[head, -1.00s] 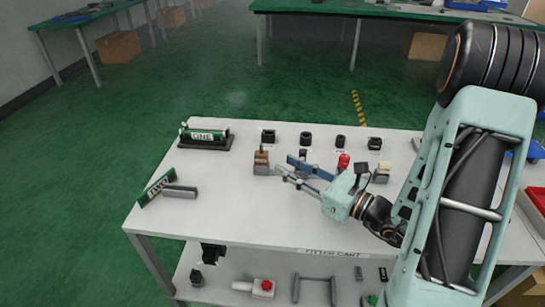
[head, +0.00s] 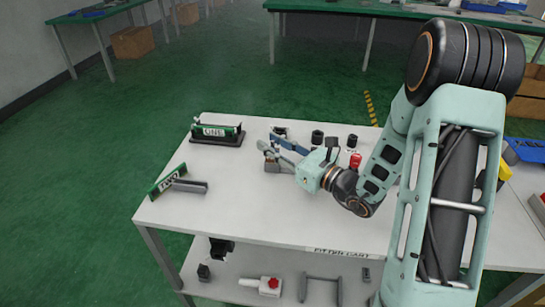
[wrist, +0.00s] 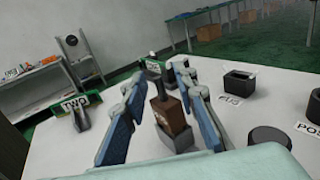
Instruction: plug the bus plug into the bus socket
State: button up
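A brown block-like plug with a dark upright top (wrist: 168,110) sits in a grey holder on the cart; I take it for the bus plug. In the head view my gripper mostly hides it, and the grey holder (head: 273,166) shows below the fingers. My gripper (head: 273,146) is open. In the wrist view its blue-padded fingers (wrist: 157,85) stand on either side of the plug, with a gap at the left; contact at the right is unclear. A black open-topped socket (wrist: 240,84) lies beyond to the right, beside a blurred label that may read BUS.
A green ONE block on a black base (head: 217,134) stands at the back left. A green TWO block (head: 168,180) leans beside a grey bar. A red knob (head: 355,160) and black fixtures (head: 317,137) stand right of my gripper. The front tabletop is clear.

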jog(key=shift+c, duration=0.7)
grip_shut()
jog(key=shift+r, duration=0.1)
